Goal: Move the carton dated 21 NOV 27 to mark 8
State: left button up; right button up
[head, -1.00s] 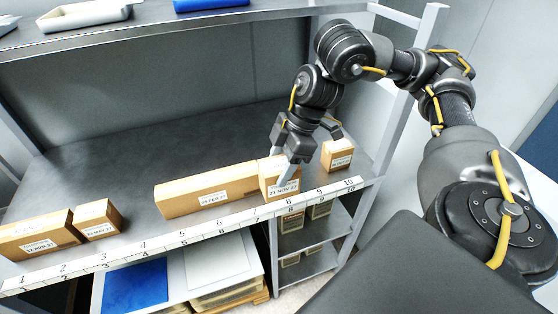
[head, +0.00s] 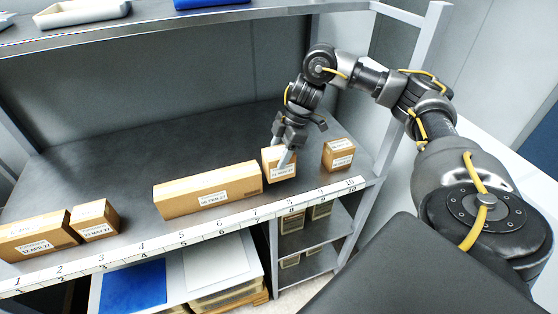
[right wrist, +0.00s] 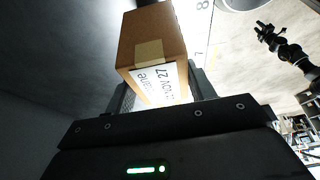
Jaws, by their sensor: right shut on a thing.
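The carton dated 21 NOV 27 (head: 270,172) is a small brown box, set back from the shelf's front edge, behind the stretch of the number strip between marks 7 and 8. My right gripper (head: 281,158) is shut on it from above, one finger across its front. In the right wrist view the carton (right wrist: 150,45) sits between the fingers, its label partly readable as NOV 27. Mark 8 (head: 290,204) is on the strip along the shelf's front edge. I cannot tell whether the carton touches the shelf.
A long carton (head: 205,189) stands close to the left of the held one. A small carton (head: 338,154) stands to the right near mark 10. Two more cartons, one of them small (head: 95,219), stand at the far left. The shelf (head: 140,150) behind is bare.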

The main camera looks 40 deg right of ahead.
jog(key=shift+w+d+f, duration=0.15)
jog(key=shift+w+f, duration=0.1)
jog(key=shift+f, duration=0.15)
jog(key=shift+w+d+f, duration=0.15)
jog(key=shift+f, duration=1.5)
jog(key=o, duration=1.1)
jog(key=shift+f, duration=0.15)
jog(key=shift+c, duration=0.2)
jog(key=shift+r, duration=0.3)
jog(key=p+v, duration=0.2)
jog(key=v, duration=0.9)
jog(key=shift+r+p, duration=0.3)
jog(key=shift+r, duration=0.05)
